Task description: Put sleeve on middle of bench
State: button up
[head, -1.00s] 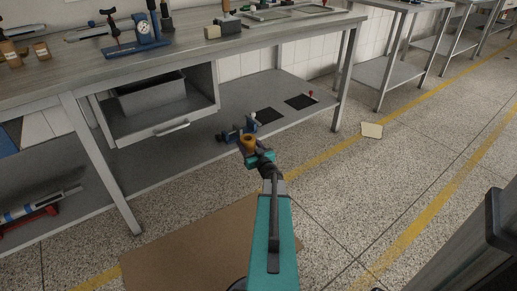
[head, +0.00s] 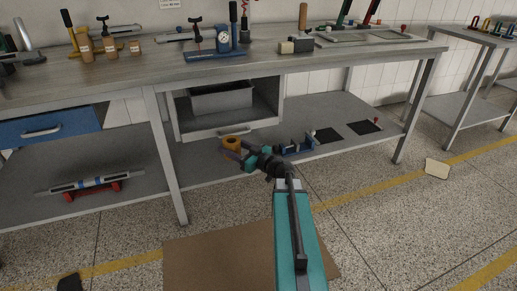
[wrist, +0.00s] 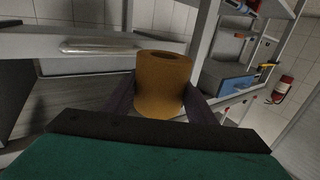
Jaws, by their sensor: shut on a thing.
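The sleeve is a short bronze-coloured hollow cylinder (head: 231,143). My gripper (head: 236,150) is shut on it and holds it in the air in front of the bench, level with the open drawer and below the bench top. In the wrist view the sleeve (wrist: 163,82) sits between the two dark fingers, its round hole showing on top. The bench (head: 150,88) has a long grey top that stands above and beyond my gripper. Tools and small items cover parts of its back edge, while the front strip of its middle looks bare.
A blue dial-gauge stand (head: 215,54) and a block with a wooden part (head: 297,45) stand on the bench top. The open drawer (head: 228,125) juts out near my gripper. A blue tool (head: 297,146) lies on the lower shelf. A brown mat (head: 225,258) covers the floor.

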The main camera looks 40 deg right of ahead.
jog(key=s+a+r+n+g+y+p, duration=0.1)
jog(key=a+r+n+g+y+p, duration=0.25)
jog(key=a, duration=0.95)
jog(key=s+a+r+n+g+y+p, duration=0.1)
jog(key=a+r+n+y+p, duration=0.35)
jog(key=a, duration=0.75)
jog(key=s+a+r+g+y+p, duration=0.1)
jog(key=a+r+p, duration=0.1)
jog(key=r+p, duration=0.8)
jog(key=s+a+r+g+y+p, duration=0.1)
jog(key=a+r+p, duration=0.2)
jog(key=r+p, duration=0.7)
jog(key=shift+a+p, duration=0.25)
jog(key=shift+p, duration=0.15)
